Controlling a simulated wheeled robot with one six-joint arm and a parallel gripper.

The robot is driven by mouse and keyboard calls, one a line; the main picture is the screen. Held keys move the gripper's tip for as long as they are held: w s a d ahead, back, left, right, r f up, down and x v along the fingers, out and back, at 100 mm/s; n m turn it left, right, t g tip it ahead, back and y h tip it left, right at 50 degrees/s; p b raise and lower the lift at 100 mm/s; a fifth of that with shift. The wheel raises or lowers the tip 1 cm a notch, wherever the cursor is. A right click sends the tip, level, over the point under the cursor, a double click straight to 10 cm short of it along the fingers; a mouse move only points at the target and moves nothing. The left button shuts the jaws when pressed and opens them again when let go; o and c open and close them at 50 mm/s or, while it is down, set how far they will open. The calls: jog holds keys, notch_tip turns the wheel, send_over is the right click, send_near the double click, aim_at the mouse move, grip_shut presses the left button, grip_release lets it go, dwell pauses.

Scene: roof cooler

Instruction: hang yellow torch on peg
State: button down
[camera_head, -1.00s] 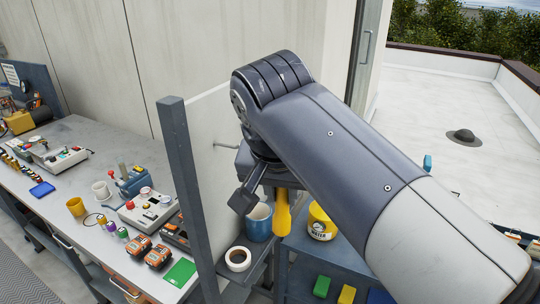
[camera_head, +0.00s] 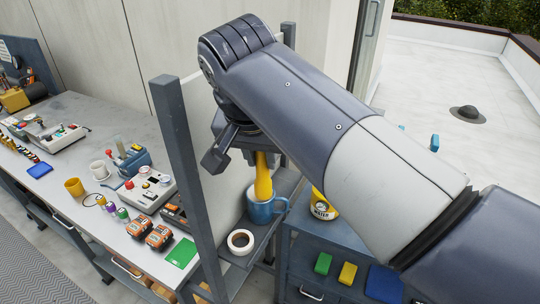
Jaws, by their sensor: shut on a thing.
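The yellow torch (camera_head: 263,178) points downward from my gripper (camera_head: 259,155), which is shut on its upper part. The torch's lower end shows in front of or over the mouth of a blue mug (camera_head: 262,210); I cannot tell whether they touch. My gripper and wrist are close in front of a pale upright panel (camera_head: 199,98) between dark posts. The peg is not visible now; my arm covers much of the panel. The top of the torch is hidden by the gripper.
The mug and a tape roll (camera_head: 240,240) sit on a small dark shelf (camera_head: 262,238) below. A dark post (camera_head: 180,150) stands left of my gripper. A yellow tub (camera_head: 322,207) is to the right. The workbench (camera_head: 85,215) at left is cluttered.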

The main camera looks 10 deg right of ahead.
jog(key=shift+w+a+f+p, duration=0.1)
jog(key=shift+w+a+p, duration=0.05)
jog(key=shift+w+a, duration=0.65)
jog(key=shift+w+a+p, duration=0.15)
jog(key=shift+w+a, duration=0.4)
jog(key=shift+a, duration=0.4)
jog(key=shift+a+f, duration=0.15)
jog(key=shift+f, duration=0.55)
jog(key=shift+w+f, duration=0.1)
jog(key=c, duration=1.2)
grip_release()
jog(key=shift+o, duration=0.2)
jog(key=v, duration=1.2)
jog(key=shift+d+b, duration=0.35)
jog(key=shift+b, duration=0.05)
jog(key=shift+f, duration=0.1)
